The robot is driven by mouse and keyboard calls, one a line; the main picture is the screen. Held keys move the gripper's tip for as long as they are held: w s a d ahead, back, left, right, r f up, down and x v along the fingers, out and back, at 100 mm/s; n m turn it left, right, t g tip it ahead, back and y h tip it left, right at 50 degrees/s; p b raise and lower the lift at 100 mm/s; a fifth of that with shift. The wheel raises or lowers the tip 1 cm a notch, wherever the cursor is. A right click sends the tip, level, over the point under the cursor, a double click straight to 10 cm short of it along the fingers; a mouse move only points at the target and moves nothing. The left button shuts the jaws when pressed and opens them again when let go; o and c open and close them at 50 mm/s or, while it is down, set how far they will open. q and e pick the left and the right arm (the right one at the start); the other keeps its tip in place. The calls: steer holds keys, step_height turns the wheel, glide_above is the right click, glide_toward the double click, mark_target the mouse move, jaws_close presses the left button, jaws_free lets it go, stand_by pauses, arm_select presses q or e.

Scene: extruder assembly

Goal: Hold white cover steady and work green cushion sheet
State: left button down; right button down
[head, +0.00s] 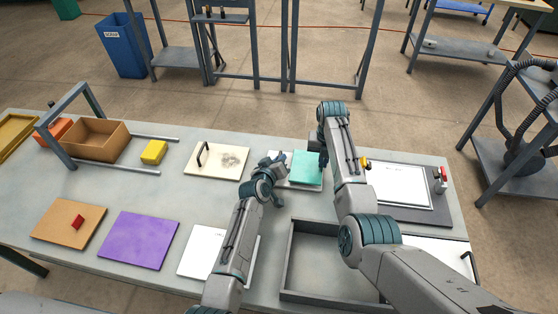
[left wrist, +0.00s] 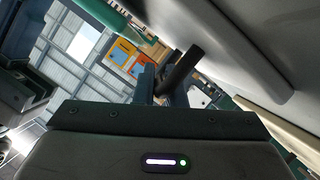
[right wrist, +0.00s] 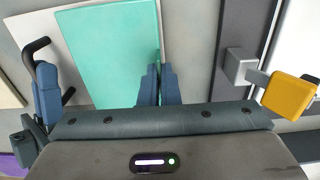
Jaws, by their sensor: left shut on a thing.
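The white cover (head: 283,184) lies flat on the table with the green cushion sheet (head: 307,168) on its right part. In the right wrist view the green sheet (right wrist: 110,50) lies over the white cover (right wrist: 70,75). My left gripper (head: 276,162) is at the cover's left side, shut on its black handle, a dark bar (left wrist: 182,70) in the left wrist view. My right gripper (right wrist: 159,75) points down at the green sheet's right edge, its fingers close together with a thin green strip between them. Whether they grip the edge is unclear.
A framed panel with a white sheet (head: 400,187) and yellow and red clamps lies just right of my right gripper. An open grey tray (head: 288,270) is nearer me. A white board with a handle (head: 216,172) and a purple sheet (head: 138,240) lie to the left.

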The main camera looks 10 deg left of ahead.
arm_select(q)
steer(key=shift+f, duration=0.1)
arm_select(e)
steer(key=shift+r, duration=3.35)
arm_select(q)
steer(key=c, duration=1.4)
jaws_free()
arm_select(e)
steer(key=shift+a, duration=0.1)
arm_select(q)
steer(key=shift+s, duration=0.1)
